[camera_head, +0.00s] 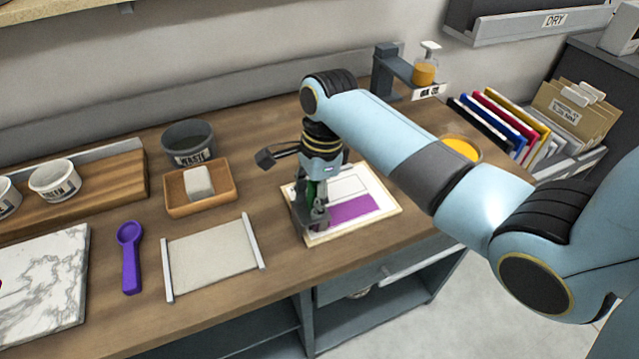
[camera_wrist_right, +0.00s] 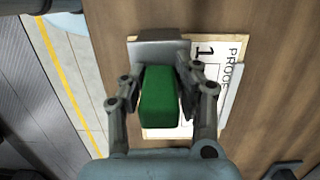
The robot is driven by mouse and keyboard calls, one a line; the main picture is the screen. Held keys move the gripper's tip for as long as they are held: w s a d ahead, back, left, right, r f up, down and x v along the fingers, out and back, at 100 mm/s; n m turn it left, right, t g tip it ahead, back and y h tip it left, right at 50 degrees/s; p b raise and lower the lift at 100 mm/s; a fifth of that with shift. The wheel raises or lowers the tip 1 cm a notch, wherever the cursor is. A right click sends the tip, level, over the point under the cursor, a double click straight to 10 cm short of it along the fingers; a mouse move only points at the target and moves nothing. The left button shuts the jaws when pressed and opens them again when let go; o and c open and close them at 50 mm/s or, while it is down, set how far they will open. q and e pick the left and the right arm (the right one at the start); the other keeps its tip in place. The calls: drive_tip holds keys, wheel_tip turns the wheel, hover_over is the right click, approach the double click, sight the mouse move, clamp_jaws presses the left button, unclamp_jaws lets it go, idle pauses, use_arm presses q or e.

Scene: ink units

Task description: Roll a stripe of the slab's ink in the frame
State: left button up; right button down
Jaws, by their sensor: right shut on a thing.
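My right gripper (camera_head: 315,200) is shut on the green handle (camera_wrist_right: 161,98) of a tool, low over the left part of the proof sheet frame (camera_head: 357,226). A grey head (camera_wrist_right: 158,53), seemingly a roller, shows beyond the handle; whether it touches the sheet I cannot tell. A purple stripe (camera_head: 356,208) lies on the white sheet, right of the gripper. The sheet shows "PROOF" and "1" in the right wrist view (camera_wrist_right: 208,72). The marble slab (camera_head: 45,285) is at the far left, with a bit of purple at its cut-off edge. My left gripper is out of view.
A purple scoop (camera_head: 131,258) and a pale board with grey rails (camera_head: 212,257) lie left of the frame. Behind are a wooden tray (camera_head: 201,207) with a white block and a waste tub (camera_head: 188,143). A dispenser stand (camera_head: 385,72) and an orange-filled dish (camera_head: 462,148) stand further right.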

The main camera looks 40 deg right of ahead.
drive_tip(key=shift+d+r, duration=0.1)
drive_tip(key=shift+r, duration=2.8)
